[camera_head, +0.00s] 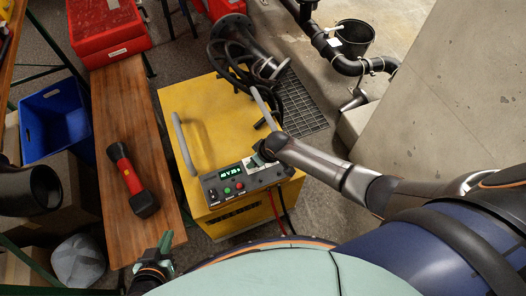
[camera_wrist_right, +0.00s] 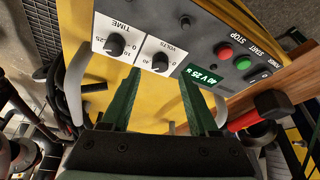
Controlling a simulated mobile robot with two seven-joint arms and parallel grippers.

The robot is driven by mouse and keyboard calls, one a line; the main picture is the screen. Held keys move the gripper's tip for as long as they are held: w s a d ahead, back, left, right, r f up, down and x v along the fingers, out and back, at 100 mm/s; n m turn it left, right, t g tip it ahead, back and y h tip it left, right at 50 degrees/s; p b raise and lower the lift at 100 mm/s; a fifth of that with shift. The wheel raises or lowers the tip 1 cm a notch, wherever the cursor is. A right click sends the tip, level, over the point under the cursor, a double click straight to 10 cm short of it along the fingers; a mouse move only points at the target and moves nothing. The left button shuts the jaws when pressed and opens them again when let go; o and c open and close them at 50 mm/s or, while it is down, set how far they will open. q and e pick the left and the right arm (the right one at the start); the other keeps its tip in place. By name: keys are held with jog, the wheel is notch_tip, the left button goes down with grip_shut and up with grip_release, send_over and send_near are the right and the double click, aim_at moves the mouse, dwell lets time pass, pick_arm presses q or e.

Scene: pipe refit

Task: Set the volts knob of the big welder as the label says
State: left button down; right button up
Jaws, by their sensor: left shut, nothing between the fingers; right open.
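The big welder (camera_head: 205,110) is a yellow box with a dark control panel. In the right wrist view the panel shows the black volts knob (camera_wrist_right: 160,62) on a white dial beside the time knob (camera_wrist_right: 114,45). A green label (camera_wrist_right: 202,76) reads 40 V 25 s; it also shows in the head view (camera_head: 231,171). My right gripper (camera_wrist_right: 160,74) is open, its fingertips on either side of the volts knob in the picture; contact cannot be told. My left gripper (camera_head: 164,252) is shut and empty by the bench's near end.
A blue crate (camera_head: 55,118) stands farther left. Grey handles (camera_head: 185,145) rise from the welder's top. Black cables and pipes lie behind it.

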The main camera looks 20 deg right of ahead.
jog(key=p+v, duration=0.2)
jog(key=v, duration=0.7)
jog(key=shift+p, duration=0.35)
jog(key=s+a+m+t+y+p, duration=0.1)
jog(key=s+a+t+y, duration=0.1)
jog(key=s+a, duration=0.35)
jog(key=s+d+r+m+t+h+p, duration=0.1)
jog(key=s+d+r+t, duration=0.2)
jog(key=s+d, duration=0.3)
jog(key=s+r, duration=0.1)
jog(key=s, duration=0.2)
jog(key=shift+d+r+m, duration=0.35)
jog(key=shift+d+m, duration=0.05)
dwell(0.3)
